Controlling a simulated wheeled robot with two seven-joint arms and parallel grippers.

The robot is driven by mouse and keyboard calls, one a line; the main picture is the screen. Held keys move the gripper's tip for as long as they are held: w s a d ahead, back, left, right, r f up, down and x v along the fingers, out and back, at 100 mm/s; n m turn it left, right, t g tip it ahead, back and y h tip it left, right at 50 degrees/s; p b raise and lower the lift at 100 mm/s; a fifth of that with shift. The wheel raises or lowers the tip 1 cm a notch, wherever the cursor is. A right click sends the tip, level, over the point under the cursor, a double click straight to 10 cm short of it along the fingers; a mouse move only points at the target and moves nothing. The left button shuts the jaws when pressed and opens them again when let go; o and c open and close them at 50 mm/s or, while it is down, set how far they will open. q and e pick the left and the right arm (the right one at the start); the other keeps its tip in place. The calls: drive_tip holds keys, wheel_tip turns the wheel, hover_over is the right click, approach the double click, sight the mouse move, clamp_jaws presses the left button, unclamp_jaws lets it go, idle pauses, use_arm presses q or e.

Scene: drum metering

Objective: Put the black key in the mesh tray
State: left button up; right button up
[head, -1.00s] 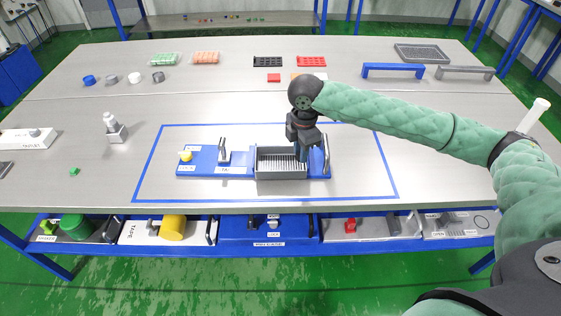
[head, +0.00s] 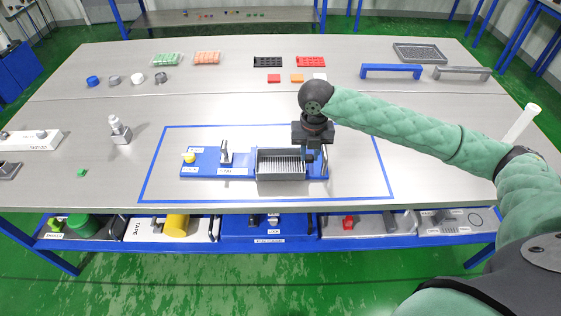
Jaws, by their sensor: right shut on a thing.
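My right gripper (head: 311,154) is over the right end of the blue fixture (head: 205,161), beside the grey ribbed box (head: 281,177). It is shut on a small dark thing, which I take to be the black key. Its outline blends with the dark jaws, so I cannot make out its shape. A grey tray with a mesh-like floor, the mesh tray (head: 420,53), lies at the back right of the table, well away from the gripper. My left gripper is not in view.
A blue bridge-shaped handle (head: 391,71) and a grey one (head: 462,72) stand in front of the mesh tray. Black (head: 267,62) and red (head: 311,62) slotted trays sit at the back middle. The table right of the fixture is mostly clear.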

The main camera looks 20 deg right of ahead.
drive_tip(key=p, duration=0.4)
hover_over(280, 167)
wheel_tip(280, 167, down, 6)
drive_tip(key=shift+d, duration=0.15)
wheel_tip(280, 167, down, 4)
drive_tip(key=shift+r+p, duration=0.25)
drive_tip(key=shift+p, duration=0.75)
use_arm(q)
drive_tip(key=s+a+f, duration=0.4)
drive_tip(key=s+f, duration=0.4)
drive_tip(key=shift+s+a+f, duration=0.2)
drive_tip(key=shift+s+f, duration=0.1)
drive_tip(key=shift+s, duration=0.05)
use_arm(e)
drive_tip(key=shift+f, duration=0.35)
drive_tip(key=o, duration=0.9)
drive_tip(key=shift+f, duration=0.1)
drive_tip(key=shift+o, duration=0.2)
